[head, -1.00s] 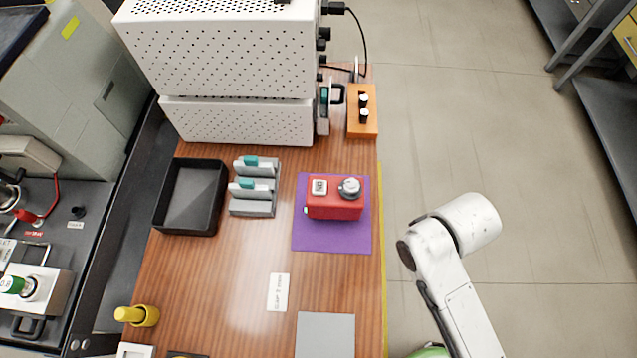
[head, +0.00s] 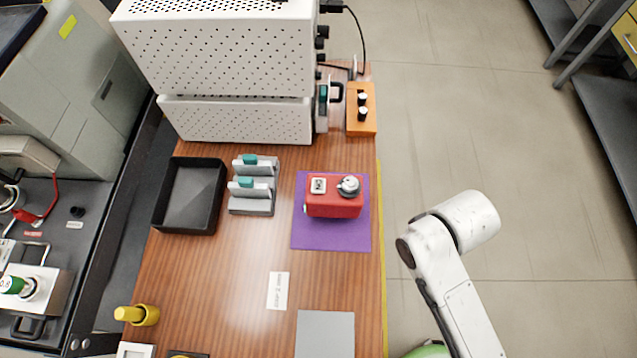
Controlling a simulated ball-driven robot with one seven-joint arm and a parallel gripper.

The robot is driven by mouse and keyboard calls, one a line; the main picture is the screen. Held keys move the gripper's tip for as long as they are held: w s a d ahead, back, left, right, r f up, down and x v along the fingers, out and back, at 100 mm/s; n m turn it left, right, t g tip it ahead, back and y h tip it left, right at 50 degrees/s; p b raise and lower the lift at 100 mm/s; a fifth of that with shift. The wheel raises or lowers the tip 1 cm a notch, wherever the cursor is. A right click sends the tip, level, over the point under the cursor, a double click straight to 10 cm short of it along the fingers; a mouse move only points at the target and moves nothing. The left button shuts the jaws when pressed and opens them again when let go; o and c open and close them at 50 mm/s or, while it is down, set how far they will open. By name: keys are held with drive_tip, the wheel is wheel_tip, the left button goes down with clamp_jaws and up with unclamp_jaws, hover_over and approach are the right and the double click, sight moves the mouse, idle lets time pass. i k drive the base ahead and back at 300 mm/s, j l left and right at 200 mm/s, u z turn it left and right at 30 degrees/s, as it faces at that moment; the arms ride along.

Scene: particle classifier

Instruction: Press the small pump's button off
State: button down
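A small red pump (head: 335,206) sits on a purple mat (head: 330,240) near the right edge of the wooden table. Whether the button is on or off is too small to tell. My white arm shows at the right, over the floor beside the table and apart from the pump. My gripper is not in the frame.
White perforated boxes (head: 235,121) stand at the back, with an orange block (head: 361,110) to their right. A black tray (head: 160,222) and a grey holder (head: 252,206) lie left of the pump. A grey plate (head: 325,335) and a label (head: 278,291) lie in front.

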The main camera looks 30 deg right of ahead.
sight(318, 185)
drive_tip(key=l+z, duration=0.1)
drive_tip(key=l, duration=0.35)
drive_tip(key=i+l+z, duration=0.1)
drive_tip(key=l, duration=0.3)
drive_tip(key=i+l+z, duration=0.1)
drive_tip(key=l, duration=0.35)
